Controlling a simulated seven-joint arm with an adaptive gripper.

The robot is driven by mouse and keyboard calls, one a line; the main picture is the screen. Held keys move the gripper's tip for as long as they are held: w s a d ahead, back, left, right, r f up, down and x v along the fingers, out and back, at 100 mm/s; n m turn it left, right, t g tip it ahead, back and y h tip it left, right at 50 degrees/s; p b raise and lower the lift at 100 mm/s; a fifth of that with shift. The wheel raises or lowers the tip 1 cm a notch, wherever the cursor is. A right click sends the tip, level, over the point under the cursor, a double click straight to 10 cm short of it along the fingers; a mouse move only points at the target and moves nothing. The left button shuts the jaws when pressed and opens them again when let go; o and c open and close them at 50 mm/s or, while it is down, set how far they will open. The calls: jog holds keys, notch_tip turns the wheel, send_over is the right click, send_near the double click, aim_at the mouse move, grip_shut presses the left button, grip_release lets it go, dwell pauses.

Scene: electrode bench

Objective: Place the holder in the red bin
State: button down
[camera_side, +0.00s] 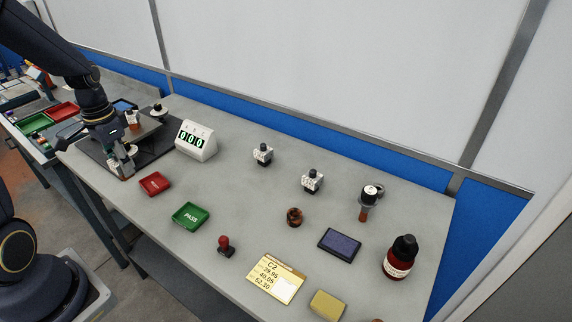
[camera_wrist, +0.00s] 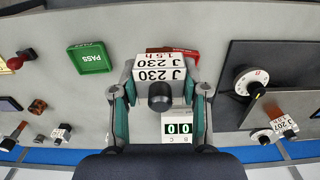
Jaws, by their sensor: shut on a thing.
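My gripper (camera_wrist: 160,92) is shut on a white holder (camera_wrist: 158,73) with a black round knob, labelled J 230 and 1.5h. The finger pads grip it from both sides. In the side view my gripper (camera_side: 120,158) is at the left of the bench, over the front of the dark plate. The red bin (camera_side: 156,184) is a small open tray just to its right on the bench. In the wrist view the red bin (camera_wrist: 190,52) shows behind the held holder, which hides much of it.
The green PASS bin (camera_side: 190,216) is right of the red one. A counter reading 000 (camera_side: 196,141) stands behind. Two white-labelled holders (camera_side: 263,154) (camera_side: 312,181), a red-handled stamp (camera_side: 225,246), an ink pad (camera_side: 340,245) and a dark red bottle (camera_side: 399,258) stand further right.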

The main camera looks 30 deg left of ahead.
jog(key=w+a+f, duration=0.1)
jog(key=w+f, duration=0.1)
jog(key=w+a+f, duration=0.1)
jog(key=w+f, duration=0.1)
jog(key=w+a+f, duration=0.1)
jog(key=w+f, duration=0.1)
jog(key=shift+w+a+f, duration=0.15)
jog(key=shift+w+f, duration=0.25)
jog(key=shift+w+a+f, duration=0.1)
jog(key=shift+w+f, duration=0.1)
jog(key=shift+f, duration=1.55)
jog(key=shift+f, duration=0.15)
jog(key=c, duration=0.6)
grip_release()
